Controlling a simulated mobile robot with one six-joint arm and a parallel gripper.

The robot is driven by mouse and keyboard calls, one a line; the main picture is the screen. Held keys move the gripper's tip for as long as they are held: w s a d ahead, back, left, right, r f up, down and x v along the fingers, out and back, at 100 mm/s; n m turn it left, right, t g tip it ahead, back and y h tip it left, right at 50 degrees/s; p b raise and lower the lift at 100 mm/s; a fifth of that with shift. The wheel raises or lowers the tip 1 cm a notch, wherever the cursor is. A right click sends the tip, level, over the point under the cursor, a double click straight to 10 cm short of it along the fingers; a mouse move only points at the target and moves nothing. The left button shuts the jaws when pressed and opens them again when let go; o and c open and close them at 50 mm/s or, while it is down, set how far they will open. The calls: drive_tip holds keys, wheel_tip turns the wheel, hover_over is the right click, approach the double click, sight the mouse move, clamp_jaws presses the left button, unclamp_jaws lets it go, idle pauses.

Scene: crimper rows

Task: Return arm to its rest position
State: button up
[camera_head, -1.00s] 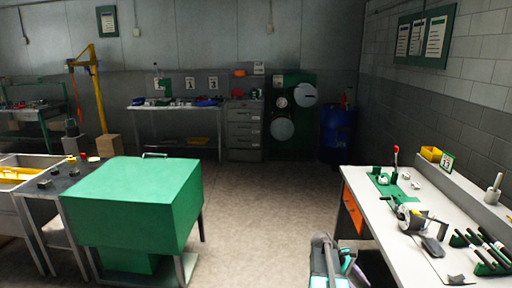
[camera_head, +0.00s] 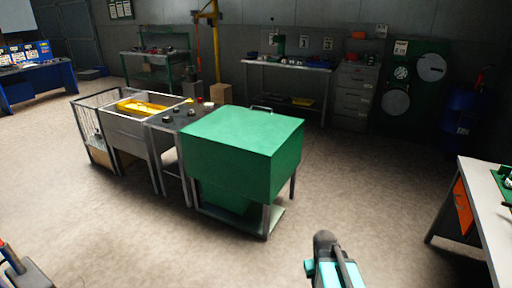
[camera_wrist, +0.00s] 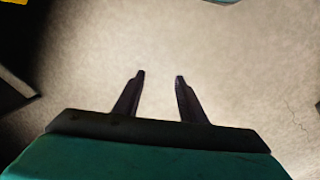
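My gripper (camera_wrist: 160,76) shows in the wrist view with its two dark fingers apart and nothing between them. Bare floor lies behind the fingers. In the head view, part of my teal and dark arm (camera_head: 335,268) stands at the bottom, right of centre. The fingertips cannot be made out in the head view.
A green box-shaped machine (camera_head: 245,145) on metal legs stands ahead, beside a metal bench and frame holding a yellow part (camera_head: 145,106). A white-topped workbench (camera_head: 482,195) is at the right edge. A blue table (camera_head: 38,84) is at far left. The floor between is clear.

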drive_tip(key=s+a+m+y, duration=0.1)
drive_tip(key=a, duration=0.8)
drive_tip(key=s+f+g+b, duration=0.4)
drive_tip(key=s+f+g, duration=0.1)
drive_tip(key=s+f, duration=1.8)
drive_tip(key=s, duration=0.3)
drive_tip(key=shift+d+f, duration=0.15)
drive_tip(key=shift+d, duration=0.15)
drive_tip(key=shift+w, duration=0.1)
